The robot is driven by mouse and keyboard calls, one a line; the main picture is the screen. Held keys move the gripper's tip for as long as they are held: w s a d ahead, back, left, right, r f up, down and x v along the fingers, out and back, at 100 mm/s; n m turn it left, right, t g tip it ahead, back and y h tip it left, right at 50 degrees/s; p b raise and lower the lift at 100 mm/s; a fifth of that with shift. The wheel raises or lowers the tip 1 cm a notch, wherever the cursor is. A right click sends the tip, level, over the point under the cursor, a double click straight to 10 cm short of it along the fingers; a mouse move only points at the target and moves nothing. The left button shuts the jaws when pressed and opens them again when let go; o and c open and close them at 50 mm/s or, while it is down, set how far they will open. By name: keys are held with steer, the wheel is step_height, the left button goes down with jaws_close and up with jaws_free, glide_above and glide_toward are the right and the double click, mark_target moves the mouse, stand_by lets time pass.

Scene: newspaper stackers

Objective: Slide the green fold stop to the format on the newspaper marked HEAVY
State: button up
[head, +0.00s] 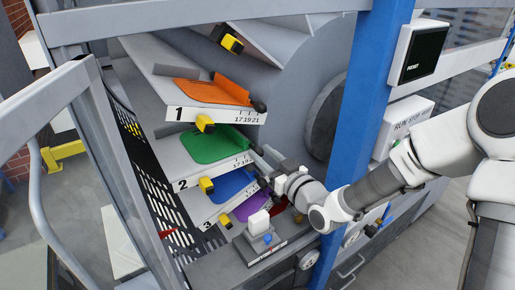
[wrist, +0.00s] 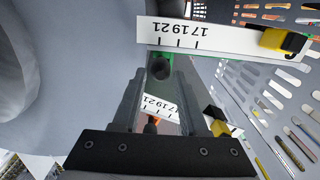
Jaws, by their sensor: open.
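The green fold stop (head: 212,145) lies on the tier marked 2 in the head view. A small green part of it (wrist: 168,57) shows in the wrist view, behind its dark round knob (wrist: 162,71). My gripper (head: 260,158) is at the right end of that tier, partly hiding its scale. In the wrist view my gripper (wrist: 160,80) is open, with the knob between or just beyond its fingertips; contact cannot be told. An upside-down 17 19 21 scale (wrist: 190,36) is beside the knob. No newspaper marked HEAVY is legible.
The orange stop (head: 215,92) is on tier 1 above; blue (head: 232,183) and purple (head: 250,206) stops are below. A blue post (head: 365,100) stands close to my arm. A PRESET panel (head: 418,53) is at right.

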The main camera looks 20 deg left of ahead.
steer(key=shift+x, duration=1.45)
jaws_close()
steer(key=shift+f, duration=0.1)
